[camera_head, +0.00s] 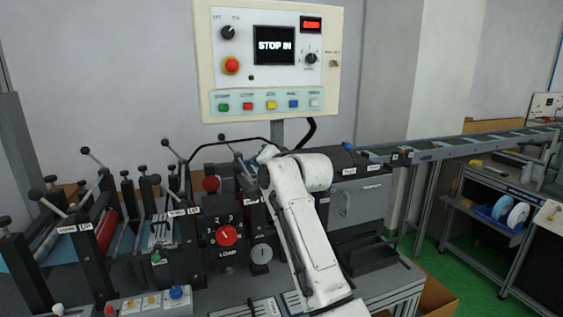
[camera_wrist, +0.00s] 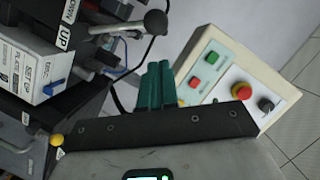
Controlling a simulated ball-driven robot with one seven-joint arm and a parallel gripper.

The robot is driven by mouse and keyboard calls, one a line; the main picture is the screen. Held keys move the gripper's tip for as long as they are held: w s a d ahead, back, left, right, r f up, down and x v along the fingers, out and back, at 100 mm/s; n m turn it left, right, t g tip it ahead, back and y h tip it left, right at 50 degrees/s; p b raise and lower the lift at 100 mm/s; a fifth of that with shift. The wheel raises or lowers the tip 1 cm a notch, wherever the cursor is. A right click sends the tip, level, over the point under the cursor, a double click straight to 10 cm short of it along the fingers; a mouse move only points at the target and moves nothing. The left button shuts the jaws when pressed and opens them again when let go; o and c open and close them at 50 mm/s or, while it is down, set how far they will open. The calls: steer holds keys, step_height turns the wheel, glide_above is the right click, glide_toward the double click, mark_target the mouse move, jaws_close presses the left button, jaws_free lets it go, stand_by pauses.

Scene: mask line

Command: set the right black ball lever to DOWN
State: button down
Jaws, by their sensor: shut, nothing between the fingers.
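In the wrist view a black ball lever (camera_wrist: 155,22) points to the right from dark machinery, its rod roughly level in the picture. A label reading UP (camera_wrist: 65,38) lies beside its base, with a partly cut-off DOWN label (camera_wrist: 69,10) above it. My gripper (camera_wrist: 157,68) shows its teal fingers pressed together, empty, below the ball in the picture and apart from it. In the head view my white arm hides the gripper. Several black ball levers show there, including one at the middle (camera_head: 222,138) and one further left (camera_head: 165,143); I cannot tell which matches the wrist view.
A control panel (camera_head: 330,75) with a STOP IN screen stands behind the machine; it also shows in the wrist view (camera_wrist: 275,90). A red knob (camera_head: 227,235) sits left of my arm. A roller conveyor (camera_head: 470,147) runs to the right. Open green floor (camera_head: 445,265) lies at right.

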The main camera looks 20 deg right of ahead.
steer(key=b+v, duration=0.4)
steer(key=v, duration=0.6)
steer(key=shift+s+r, duration=0.1)
